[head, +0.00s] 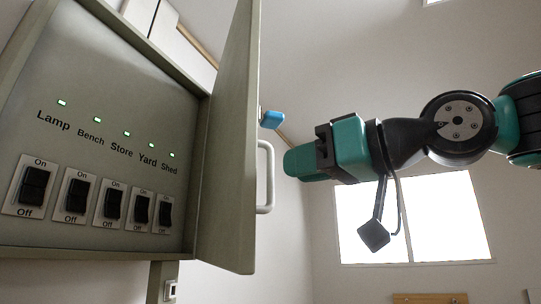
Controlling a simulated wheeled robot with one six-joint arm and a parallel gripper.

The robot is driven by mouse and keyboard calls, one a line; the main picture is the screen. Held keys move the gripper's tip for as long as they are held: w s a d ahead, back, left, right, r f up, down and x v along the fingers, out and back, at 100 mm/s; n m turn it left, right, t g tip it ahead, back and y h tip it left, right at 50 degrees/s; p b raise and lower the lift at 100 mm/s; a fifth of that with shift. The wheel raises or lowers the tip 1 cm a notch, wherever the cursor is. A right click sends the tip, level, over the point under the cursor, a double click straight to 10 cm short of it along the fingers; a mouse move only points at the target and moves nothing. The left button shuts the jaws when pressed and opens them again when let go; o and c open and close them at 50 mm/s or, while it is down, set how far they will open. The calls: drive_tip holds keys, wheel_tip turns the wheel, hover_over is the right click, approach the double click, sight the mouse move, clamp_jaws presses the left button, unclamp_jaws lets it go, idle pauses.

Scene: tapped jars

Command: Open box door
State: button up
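The grey-green box (105,165) is on the wall at the left in the head view. Its door (232,135) stands swung open on the right side, seen nearly edge-on. A white bar handle (270,178) is on the door's outer face. A small blue piece, perhaps a latch (271,119), shows above the handle. My teal and black gripper (292,163) points left, just right of the handle in the picture. A gap shows between them, and the gripper seems not to touch the door. It is seen from the side, so its finger opening cannot be made out.
Inside the box is a panel with several black switches (75,195) labelled Lamp, Bench, Store, Yard and Shed, each under a lit green light. A bright window (440,220) is in the wall behind. The space around my arm looks clear.

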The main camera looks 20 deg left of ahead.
sight(270, 200)
drive_tip(key=shift+p+x, duration=1.25)
drive_tip(key=shift+x, duration=1.7)
clamp_jaws()
